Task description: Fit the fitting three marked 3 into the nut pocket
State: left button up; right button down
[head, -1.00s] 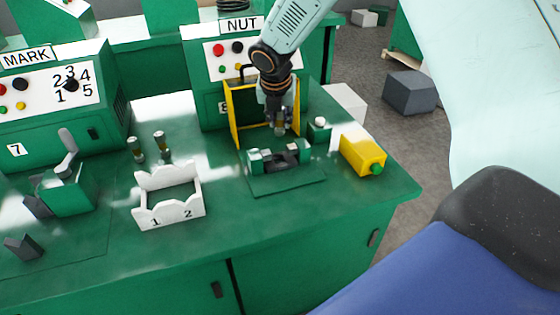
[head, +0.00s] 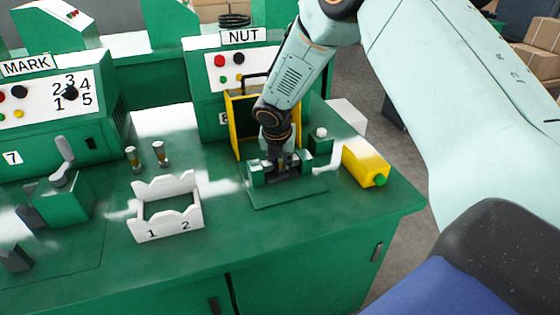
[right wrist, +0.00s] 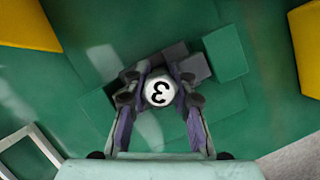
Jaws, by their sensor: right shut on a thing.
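My right gripper (head: 281,165) is at the nut pocket in front of the NUT machine (head: 232,72), pointing down. In the right wrist view its fingers (right wrist: 158,100) are shut on the fitting marked 3 (right wrist: 159,91), whose white round end faces the camera. The pocket's green and dark blocks (head: 257,173) stand on a green base plate (head: 288,196). The gripper hides the fitting's lower end and most of the pocket in the head view, so I cannot tell how deep the fitting sits. My left gripper is not in view.
A yellow guard (head: 236,128) stands behind the pocket.

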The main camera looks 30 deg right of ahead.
jog(key=c, duration=1.5)
grip_release()
jog(key=o, duration=0.4)
jog(key=shift+s+r, duration=0.2)
jog(key=shift+r, duration=0.05)
jog(key=shift+w, duration=0.1)
jog(key=shift+f, duration=0.1)
jog(key=p+v, duration=0.2)
jog(key=v, duration=1)
jog(key=shift+p, duration=0.4)
jog(key=shift+a, duration=0.1)
